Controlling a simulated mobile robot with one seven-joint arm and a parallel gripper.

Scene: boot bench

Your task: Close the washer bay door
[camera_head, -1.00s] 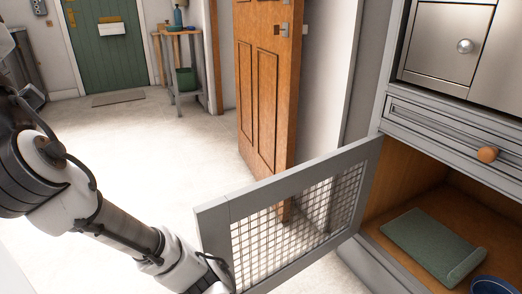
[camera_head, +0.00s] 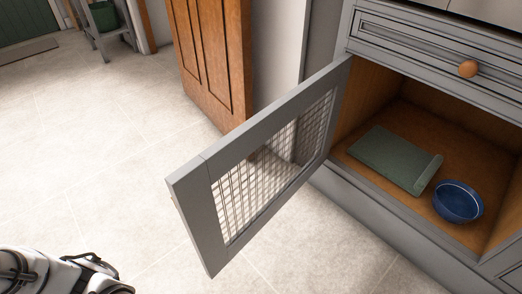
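The washer bay door (camera_head: 195,205) is a grey frame with a wire mesh panel. It is hinged at its right side on the grey cabinet and stands wide open, jutting out over the floor. The bay (camera_head: 410,112) behind it is a wood-lined space holding a green folded mat (camera_head: 392,158) and a blue bowl (camera_head: 458,201). Part of my arm shows at the lower left, apart from the door. My gripper's fingers are not in view.
A drawer (camera_head: 430,45) with an orange round knob (camera_head: 468,68) is above the bay. A brown wooden door (camera_head: 210,60) stands open behind the mesh door. A small table (camera_head: 108,30) is at the back. The tiled floor (camera_head: 110,140) at left is clear.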

